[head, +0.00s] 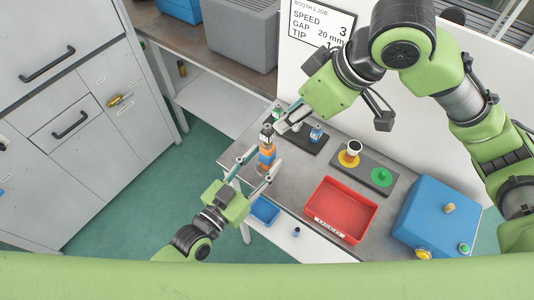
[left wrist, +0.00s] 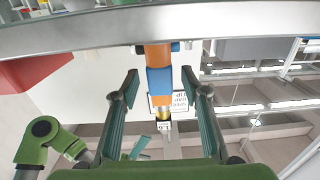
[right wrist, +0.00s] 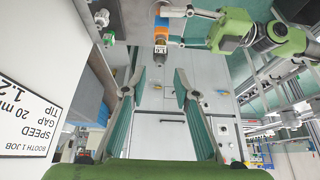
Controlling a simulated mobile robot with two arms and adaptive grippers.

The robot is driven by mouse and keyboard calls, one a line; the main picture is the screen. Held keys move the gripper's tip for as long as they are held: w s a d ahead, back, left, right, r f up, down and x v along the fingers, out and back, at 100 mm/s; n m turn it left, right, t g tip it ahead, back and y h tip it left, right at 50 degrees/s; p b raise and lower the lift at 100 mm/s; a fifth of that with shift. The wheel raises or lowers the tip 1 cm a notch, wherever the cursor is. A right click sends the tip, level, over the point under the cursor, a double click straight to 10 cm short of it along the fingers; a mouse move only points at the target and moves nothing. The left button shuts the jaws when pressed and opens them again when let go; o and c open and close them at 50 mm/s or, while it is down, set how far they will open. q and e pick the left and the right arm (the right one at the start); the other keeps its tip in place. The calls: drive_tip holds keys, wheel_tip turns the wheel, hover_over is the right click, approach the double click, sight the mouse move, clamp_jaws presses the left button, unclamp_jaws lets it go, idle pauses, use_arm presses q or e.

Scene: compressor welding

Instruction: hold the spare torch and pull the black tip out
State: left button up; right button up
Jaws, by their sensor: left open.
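The spare torch (head: 266,158) stands upright near the left edge of the metal table, with an orange and blue body. Its black tip (head: 267,131) is on top; the right wrist view shows the tip's label 1.6 (right wrist: 160,49). My left gripper (head: 257,167) is open, with its fingers on either side of the torch body (left wrist: 159,80) and gaps on both sides in the left wrist view. My right gripper (right wrist: 160,73) is open and empty. The torch and tip show beyond its fingertips. In the head view it is close beside the tip, partly hiding the rack.
A dark rack (head: 312,146) with a blue-marked tip (head: 316,133) lies behind the torch. A grey plate (head: 364,171) with yellow and green discs, a red tray (head: 342,208) and a blue box (head: 435,215) stand to the right. A small blue bin (head: 265,209) is at the front.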

sight(270, 130)
use_arm(q)
drive_tip(key=shift+x, duration=1.25)
clamp_jaws()
use_arm(e)
drive_tip(key=o, duration=0.3)
drive_tip(key=shift+r, duration=0.1)
drive_tip(key=shift+g+h, duration=0.4)
drive_tip(key=shift+h, duration=0.1)
drive_tip(key=x, duration=0.7)
drive_tip(key=a+x, duration=0.1)
drive_tip(key=x, duration=0.3)
drive_tip(key=shift+w+a+r, duration=0.1)
drive_tip(key=shift+w+a, duration=0.05)
drive_tip(key=shift+w, duration=0.3)
